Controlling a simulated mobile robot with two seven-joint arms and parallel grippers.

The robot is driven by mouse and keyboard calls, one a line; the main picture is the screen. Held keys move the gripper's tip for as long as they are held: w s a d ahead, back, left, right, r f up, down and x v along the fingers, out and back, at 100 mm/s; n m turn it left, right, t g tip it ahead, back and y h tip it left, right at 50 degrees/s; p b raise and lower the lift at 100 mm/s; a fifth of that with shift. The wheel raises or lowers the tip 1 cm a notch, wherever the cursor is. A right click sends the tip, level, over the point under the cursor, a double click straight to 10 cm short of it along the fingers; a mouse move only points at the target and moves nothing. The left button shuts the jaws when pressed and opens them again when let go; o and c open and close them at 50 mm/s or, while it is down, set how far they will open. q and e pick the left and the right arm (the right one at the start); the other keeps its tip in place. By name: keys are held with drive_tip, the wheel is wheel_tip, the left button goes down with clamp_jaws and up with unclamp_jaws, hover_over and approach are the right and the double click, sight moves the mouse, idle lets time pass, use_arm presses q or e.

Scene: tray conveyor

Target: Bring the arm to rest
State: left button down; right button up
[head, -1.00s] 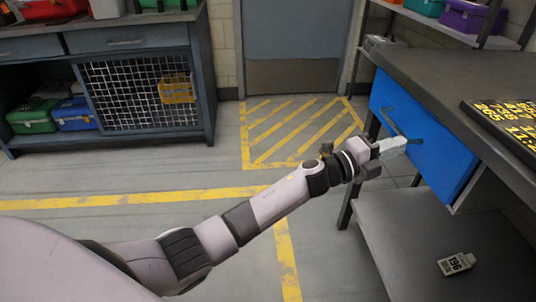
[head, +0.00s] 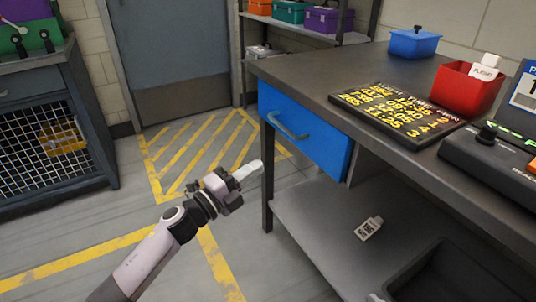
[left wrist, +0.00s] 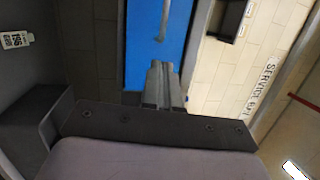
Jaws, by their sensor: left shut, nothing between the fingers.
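My left gripper (head: 250,171) is shut and empty, held in the air in front of the dark workbench. Its closed fingers (left wrist: 162,85) point toward the blue drawer front in the left wrist view. The blue drawer (head: 300,130) with its grey handle sits under the left end of the bench top, to the right of and beyond the gripper in the head view. I see a clear gap between gripper and drawer in the head view. My right gripper is in neither view.
The bench top (head: 330,78) carries a board with yellow writing (head: 398,110), a red bin (head: 467,90) and a blue box (head: 414,42). The striped floor area is clear.

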use_arm(q)
drive_tip(key=s+a+f+n+g+y, duration=0.1)
drive_tip(key=s+a+f+n+y, duration=0.2)
drive_tip(key=s+n, duration=0.5)
drive_tip(key=s+a+f+n+g+y, duration=0.1)
drive_tip(key=s+a+f+n+y, duration=0.1)
drive_tip(key=s+f+n+y, duration=0.45)
drive_tip(key=s+a+f+n, duration=0.2)
drive_tip(key=s+n, duration=0.6)
drive_tip(key=s, duration=0.2)
drive_tip(key=s+a+r+n+g+y+p, duration=0.1)
drive_tip(key=s+a+r+p, duration=0.1)
drive_tip(key=r+p, duration=0.5)
drive_tip(key=s+a+r+n+g+y+p, duration=0.1)
drive_tip(key=a+r+p, duration=0.3)
drive_tip(key=p, duration=1.5)
wheel_tip(320, 180, up, 3)
drive_tip(key=shift+s, duration=0.85)
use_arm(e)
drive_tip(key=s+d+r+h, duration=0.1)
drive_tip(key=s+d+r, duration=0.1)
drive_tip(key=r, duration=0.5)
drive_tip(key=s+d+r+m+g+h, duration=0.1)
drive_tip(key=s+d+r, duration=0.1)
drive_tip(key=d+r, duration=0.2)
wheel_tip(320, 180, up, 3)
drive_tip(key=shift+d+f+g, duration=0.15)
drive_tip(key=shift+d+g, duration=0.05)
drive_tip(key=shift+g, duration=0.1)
